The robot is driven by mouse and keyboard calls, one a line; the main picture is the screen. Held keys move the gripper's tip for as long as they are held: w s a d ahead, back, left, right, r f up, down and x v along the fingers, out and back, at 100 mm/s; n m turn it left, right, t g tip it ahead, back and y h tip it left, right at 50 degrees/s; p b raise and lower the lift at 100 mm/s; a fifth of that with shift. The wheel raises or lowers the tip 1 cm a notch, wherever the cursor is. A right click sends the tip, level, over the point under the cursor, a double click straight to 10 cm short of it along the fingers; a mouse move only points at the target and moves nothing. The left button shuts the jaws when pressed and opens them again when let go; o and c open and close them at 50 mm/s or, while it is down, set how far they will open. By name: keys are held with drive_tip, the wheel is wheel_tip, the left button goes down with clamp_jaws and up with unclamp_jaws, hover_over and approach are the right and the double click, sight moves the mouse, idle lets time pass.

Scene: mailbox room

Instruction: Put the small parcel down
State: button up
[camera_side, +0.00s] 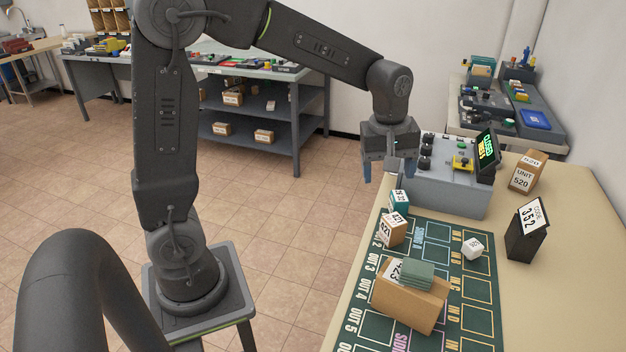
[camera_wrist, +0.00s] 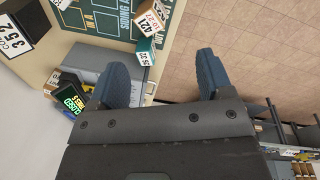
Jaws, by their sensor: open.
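My gripper (camera_side: 389,174) is open and empty, fingers down, above the table's left edge beside the grey console. In the wrist view my two blue fingers (camera_wrist: 163,74) stand wide apart with nothing between them. A small teal parcel (camera_side: 399,201) with a white label sits on the green mat's far left corner, below and apart from my gripper; it also shows in the wrist view (camera_wrist: 145,52). A small brown parcel (camera_side: 392,231) stands beside it, nearer the camera. A small white cube (camera_side: 472,247) lies on the mat's right side. I cannot tell which is the task's parcel.
The green mat (camera_side: 436,258) has marked rows and boxes. A larger brown box (camera_side: 412,303) with a green block (camera_side: 417,274) on top stands on it. The console (camera_side: 447,186) is behind. A black 352 box (camera_side: 526,230) and a UNIT 520 box (camera_side: 526,177) stand right.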

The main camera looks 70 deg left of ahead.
drive_tip(key=s+d+r+m+t, duration=0.1)
drive_tip(key=s+r+m+t, duration=0.1)
drive_tip(key=s+m, duration=0.4)
drive_tip(key=s+d+r+m+t, duration=0.2)
drive_tip(key=s+m, duration=0.5)
drive_tip(key=s, duration=0.5)
drive_tip(key=shift+s+r, duration=0.2)
drive_tip(key=shift+s, duration=0.05)
